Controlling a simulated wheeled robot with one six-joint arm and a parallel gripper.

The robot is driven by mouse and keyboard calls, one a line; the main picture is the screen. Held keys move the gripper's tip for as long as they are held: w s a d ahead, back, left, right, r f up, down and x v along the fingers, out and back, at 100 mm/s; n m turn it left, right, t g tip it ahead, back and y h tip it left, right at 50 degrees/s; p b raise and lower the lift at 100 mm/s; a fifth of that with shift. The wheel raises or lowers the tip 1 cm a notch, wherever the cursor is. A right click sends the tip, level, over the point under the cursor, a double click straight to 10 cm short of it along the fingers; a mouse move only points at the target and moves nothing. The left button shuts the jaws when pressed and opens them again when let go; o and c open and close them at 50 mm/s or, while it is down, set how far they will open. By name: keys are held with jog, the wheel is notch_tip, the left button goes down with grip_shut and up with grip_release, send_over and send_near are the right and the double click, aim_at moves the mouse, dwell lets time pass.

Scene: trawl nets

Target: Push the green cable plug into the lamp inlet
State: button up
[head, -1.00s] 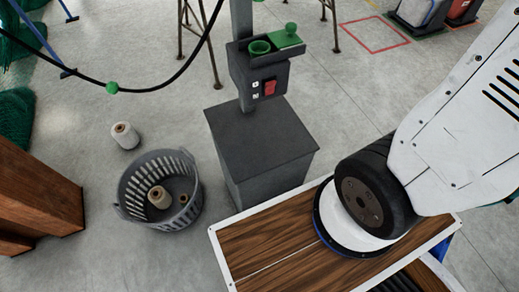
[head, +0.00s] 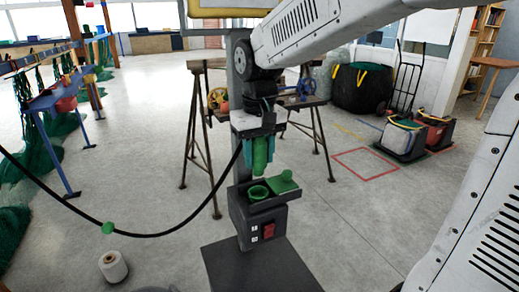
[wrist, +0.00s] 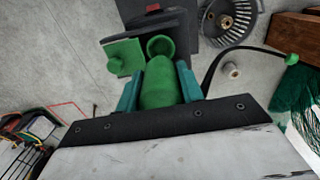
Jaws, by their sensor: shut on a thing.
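The green cable plug (head: 260,155) is held upright in my gripper (head: 262,166), between its teal fingers. The black cable (head: 150,235) runs from the left up to my gripper. The lamp inlet (head: 258,193) is a round green socket on a dark box on a post, just below the plug. Its green lid (head: 285,182) is open to the right. A gap shows between the plug's lower end and the inlet in the head view. In the wrist view the plug (wrist: 160,85) points at the inlet (wrist: 160,44), whose inside is partly hidden.
A red switch (head: 269,231) is on the box front below the inlet. A trestle (head: 187,140) stands behind the post. A green ball (head: 108,228) sits on the cable. A grey basket (wrist: 228,20) and a spool (head: 113,267) are on the floor.

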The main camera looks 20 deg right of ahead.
aim_at(259, 175)
jog(key=shift+f, duration=2.95)
jog(key=shift+f, duration=0.65)
jog(key=o, duration=1.4)
jog(key=shift+c, duration=0.2)
notch_tip(259, 175, up, 8)
jog(key=shift+f, duration=0.1)
jog(key=s+d, duration=0.1)
jog(key=s, duration=1)
jog(key=s+d+f+t, duration=0.1)
jog(key=s+d, duration=0.1)
jog(key=s, duration=0.8)
jog(key=shift+s+d+f, duration=0.15)
jog(key=shift+s+f, duration=0.1)
jog(key=shift+s, duration=0.1)
